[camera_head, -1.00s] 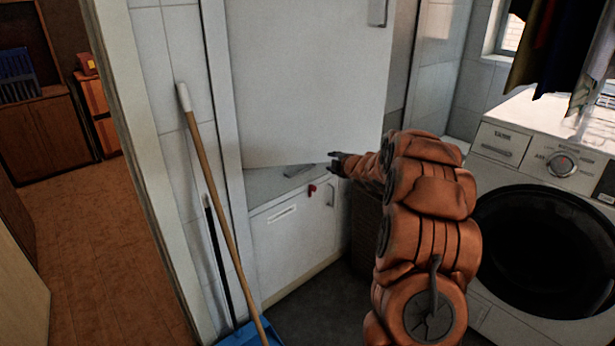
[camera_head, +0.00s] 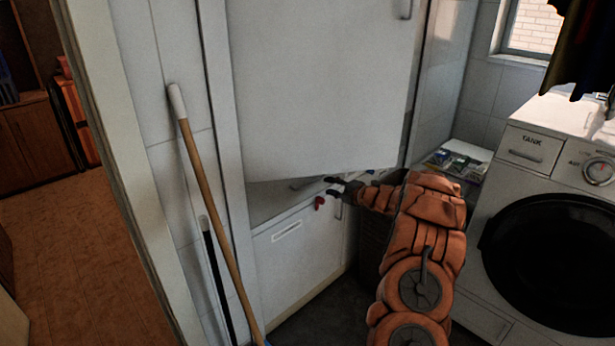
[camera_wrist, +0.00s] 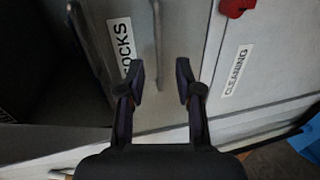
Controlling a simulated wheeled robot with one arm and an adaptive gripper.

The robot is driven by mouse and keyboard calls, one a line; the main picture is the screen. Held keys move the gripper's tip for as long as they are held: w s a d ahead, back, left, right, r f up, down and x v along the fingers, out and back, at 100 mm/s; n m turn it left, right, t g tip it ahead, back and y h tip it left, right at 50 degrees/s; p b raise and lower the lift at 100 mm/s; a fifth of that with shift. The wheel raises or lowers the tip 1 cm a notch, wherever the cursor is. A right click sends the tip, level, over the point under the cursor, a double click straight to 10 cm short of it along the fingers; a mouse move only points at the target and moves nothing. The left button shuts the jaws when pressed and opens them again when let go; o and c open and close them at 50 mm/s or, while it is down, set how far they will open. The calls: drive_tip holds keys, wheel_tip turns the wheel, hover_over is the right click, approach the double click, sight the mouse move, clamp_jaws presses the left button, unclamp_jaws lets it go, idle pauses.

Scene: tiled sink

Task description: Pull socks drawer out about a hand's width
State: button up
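The socks drawer front (camera_wrist: 180,100) is pale, with a partly hidden "SOCKS" label (camera_wrist: 122,45) turned sideways in the wrist view. A slim bar handle (camera_wrist: 156,40) crosses its middle. In the head view a grey handle (camera_head: 303,183) shows under the white upper door, which hides most of the drawer. My gripper (camera_wrist: 160,82) is open in front of the drawer, its fingertips on either side of the handle's line. Nothing is held, and I cannot tell whether the fingers touch. In the head view my gripper (camera_head: 333,187) is just below the upper door's lower edge.
A lower white front (camera_head: 300,255) has a "CLEANING" label (camera_wrist: 236,70) and a red item (camera_head: 319,202) near its top. The large upper door (camera_head: 315,90) hangs over the drawer area. A washing machine (camera_head: 545,210) stands right; a wooden-handled broom (camera_head: 205,190) leans left.

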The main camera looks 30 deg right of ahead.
sight(316, 180)
drive_tip(key=shift+x, duration=4.2)
drive_tip(key=shift+d+r, duration=0.1)
clamp_jaws()
